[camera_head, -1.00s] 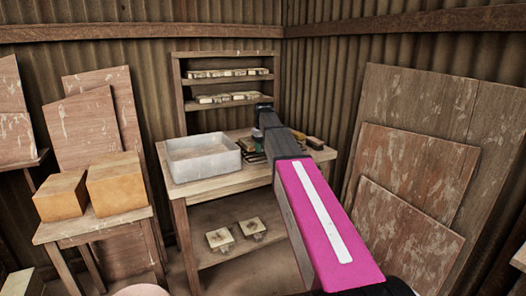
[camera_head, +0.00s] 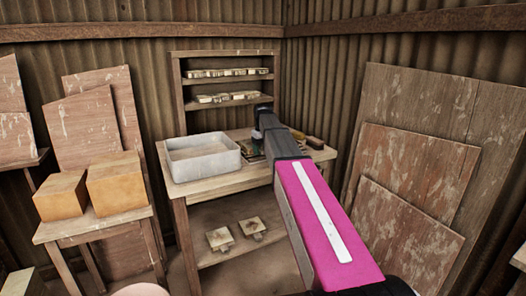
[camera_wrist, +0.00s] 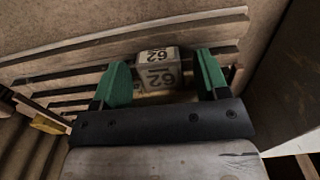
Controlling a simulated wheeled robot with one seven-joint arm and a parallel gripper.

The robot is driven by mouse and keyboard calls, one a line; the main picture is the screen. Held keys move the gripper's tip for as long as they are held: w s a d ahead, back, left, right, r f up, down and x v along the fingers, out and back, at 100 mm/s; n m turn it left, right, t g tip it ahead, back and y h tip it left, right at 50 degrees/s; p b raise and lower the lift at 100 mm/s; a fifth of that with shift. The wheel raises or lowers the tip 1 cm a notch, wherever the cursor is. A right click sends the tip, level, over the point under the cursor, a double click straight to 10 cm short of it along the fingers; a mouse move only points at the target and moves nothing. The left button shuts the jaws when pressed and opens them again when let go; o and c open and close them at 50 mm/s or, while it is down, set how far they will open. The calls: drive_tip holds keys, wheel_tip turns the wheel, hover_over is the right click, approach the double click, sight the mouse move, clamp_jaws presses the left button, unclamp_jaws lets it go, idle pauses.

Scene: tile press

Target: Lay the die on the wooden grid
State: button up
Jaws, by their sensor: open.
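The die (camera_wrist: 158,75) is a pale block marked 62 on two visible faces. In the wrist view it sits between the two green fingers of my gripper (camera_wrist: 162,65), which is open, with a small gap showing beside the die. The wooden grid (camera_wrist: 60,75), a row of pale parallel slats, lies under the die and the fingers. The die appears to rest on the slats; its underside is hidden. In the head view my arm covers the die and most of the gripper.
A wooden workbench (camera_head: 225,184) holds a grey basin (camera_head: 202,157) left of my arm. A brush-like item (camera_head: 315,143) lies to the right. A shelf rack (camera_head: 226,52) with several blocks stands behind. Two stamped pieces rest on the lower shelf.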

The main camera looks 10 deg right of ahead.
wheel_tip(320, 180, up, 12)
drive_tip(key=shift+f, duration=0.15)
idle(1.4)
